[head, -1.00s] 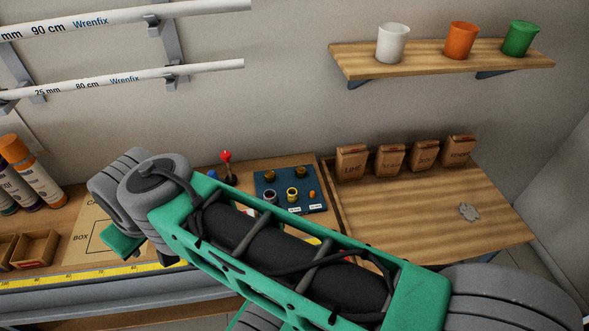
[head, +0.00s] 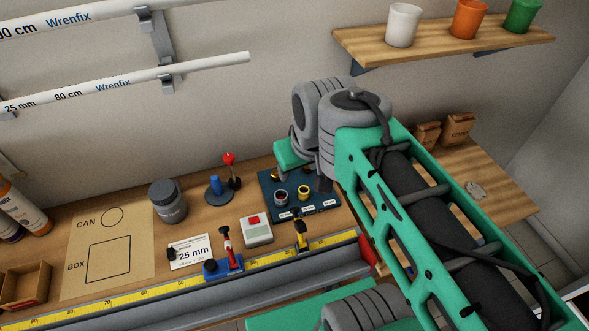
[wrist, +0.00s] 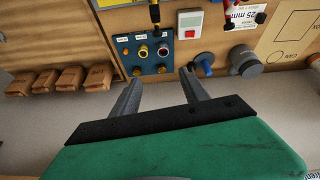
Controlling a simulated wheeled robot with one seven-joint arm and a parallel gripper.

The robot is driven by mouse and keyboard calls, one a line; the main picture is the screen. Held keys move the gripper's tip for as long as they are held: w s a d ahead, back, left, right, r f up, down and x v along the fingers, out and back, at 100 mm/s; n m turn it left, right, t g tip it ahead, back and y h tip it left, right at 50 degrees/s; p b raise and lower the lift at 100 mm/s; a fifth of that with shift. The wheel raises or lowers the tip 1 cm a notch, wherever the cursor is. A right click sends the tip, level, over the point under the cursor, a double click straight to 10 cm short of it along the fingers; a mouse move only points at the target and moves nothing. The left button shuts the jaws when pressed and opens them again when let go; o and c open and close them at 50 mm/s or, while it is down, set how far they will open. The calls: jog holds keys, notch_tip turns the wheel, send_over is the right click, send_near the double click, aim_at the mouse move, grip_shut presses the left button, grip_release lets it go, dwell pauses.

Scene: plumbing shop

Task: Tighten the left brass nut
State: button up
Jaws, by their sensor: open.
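A dark blue board (head: 267,190) lies on the bench in the head view, partly behind my arm. It bears two small brass nuts along its back edge; the left brass nut (head: 277,175) is visible, and the right one is largely hidden by my wrist. Two ringed fittings sit in front of them. The wrist view shows the board turned round, with the left brass nut (wrist: 162,70) on the right and the other nut (wrist: 137,71) on the left. My gripper (wrist: 160,92) is open and empty, its fingers spread on the wall side of the board, apart from the nuts.
A red-topped lever (head: 229,160), a blue knob piece (head: 215,186) and a grey can (head: 167,201) stand left of the board. A white box with a red button (head: 256,230) sits in front. Paper bags (wrist: 70,77) stand left in the wrist view.

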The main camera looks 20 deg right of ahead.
jog(key=w+f+n+g+b, duration=0.3)
jog(key=w+f+n+b, duration=0.5)
jog(key=w, duration=0.6)
jog(key=n+g+b, duration=0.2)
jog(key=n+b, duration=0.2)
jog(key=b, duration=0.3)
send_over(275, 173)
notch_tip(275, 173, down, 11)
jog(key=shift+w+f, duration=0.1)
jog(key=shift+f, duration=0.1)
notch_tip(275, 173, down, 8)
jog(key=shift+r+p, duration=0.25)
jog(key=shift+p, duration=0.2)
jog(key=shift+c, duration=0.3)
grip_shut()
